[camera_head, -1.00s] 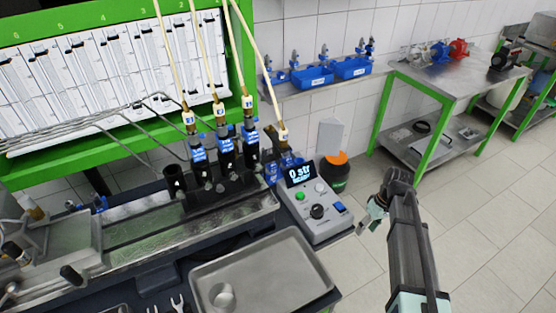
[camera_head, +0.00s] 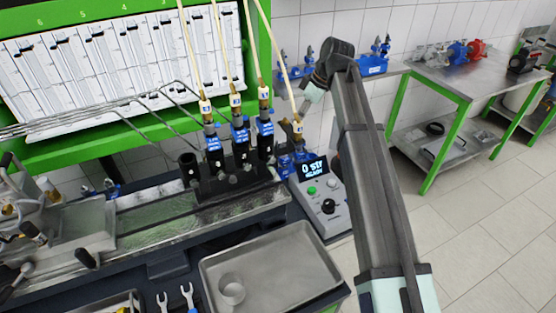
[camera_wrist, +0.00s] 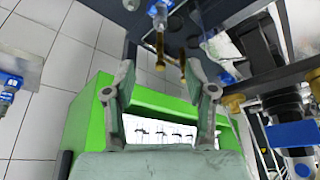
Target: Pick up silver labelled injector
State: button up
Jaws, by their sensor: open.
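My gripper (camera_wrist: 161,75) is open in the wrist view, with no object held between its fingers. In the head view my gripper (camera_head: 313,92) is up beside the wall shelf, partly hidden by my arm. Several dark injectors with blue labels (camera_head: 240,143) stand in a black rack below the green frame, with tubes attached on top. A large blue-labelled injector (camera_wrist: 292,134) shows at the right of the wrist view, outside the fingers. More small parts with blue tags (camera_head: 377,50) are on the wall shelf. I cannot tell which one is the silver labelled injector.
A control box (camera_head: 322,200) with a display stands right of the rack. A green-legged table (camera_head: 452,82) with pumps stands at the right. The tiled floor between is clear.

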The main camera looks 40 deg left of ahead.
aim_at(284, 145)
jog(key=p+x, duration=0.3)
jog(key=x, duration=0.8)
jog(key=shift+d, duration=0.2)
jog(key=shift+p+x, duration=1.5)
jog(key=shift+x, duration=1.15)
jog(key=shift+d, duration=0.2)
grip_shut()
